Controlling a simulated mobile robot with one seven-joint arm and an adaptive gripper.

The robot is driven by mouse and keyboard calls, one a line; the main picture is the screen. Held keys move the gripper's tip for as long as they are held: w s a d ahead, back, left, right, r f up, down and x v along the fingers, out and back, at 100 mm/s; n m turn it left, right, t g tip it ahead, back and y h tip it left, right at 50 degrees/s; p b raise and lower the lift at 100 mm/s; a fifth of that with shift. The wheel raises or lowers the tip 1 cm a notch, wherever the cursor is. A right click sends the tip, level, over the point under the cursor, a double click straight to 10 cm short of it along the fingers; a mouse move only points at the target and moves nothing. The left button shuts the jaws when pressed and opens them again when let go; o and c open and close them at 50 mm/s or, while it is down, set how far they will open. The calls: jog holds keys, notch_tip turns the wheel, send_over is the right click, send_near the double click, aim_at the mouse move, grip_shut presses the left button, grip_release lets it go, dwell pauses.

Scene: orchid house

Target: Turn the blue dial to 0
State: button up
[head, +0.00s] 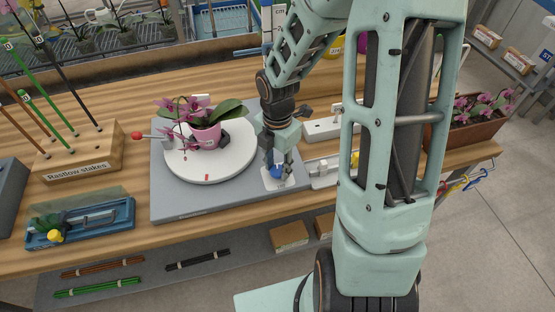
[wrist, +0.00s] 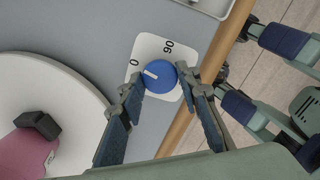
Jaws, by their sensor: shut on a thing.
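The blue dial (wrist: 158,84) sits on a white plate (wrist: 147,48) marked 0 and 90. Its white pointer line lies at the upper left, nearer the 0 than the 90; I cannot tell if it lines up exactly. My gripper (wrist: 160,84) has one finger on each side of the dial and is shut on it. In the head view, my gripper (head: 277,163) reaches down onto the dial (head: 276,172), at the right end of the grey base (head: 170,205). The fingers partly hide the dial there.
Left of the dial is a white turntable (head: 210,176) with a pink orchid pot (head: 206,137). A red-knobbed lever (head: 137,135) is at the base's left. A stake block (head: 80,155) and blue tray (head: 82,228) stand further left. White fittings (head: 322,172) are close on the right.

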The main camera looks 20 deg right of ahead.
aim_at(278, 170)
jog(key=shift+n+p, duration=0.8)
jog(key=shift+n, duration=0.3)
jog(key=o, duration=1.2)
jog(key=shift+c, duration=0.2)
jog(key=shift+r, duration=0.1)
notch_tip(278, 170, up, 12)
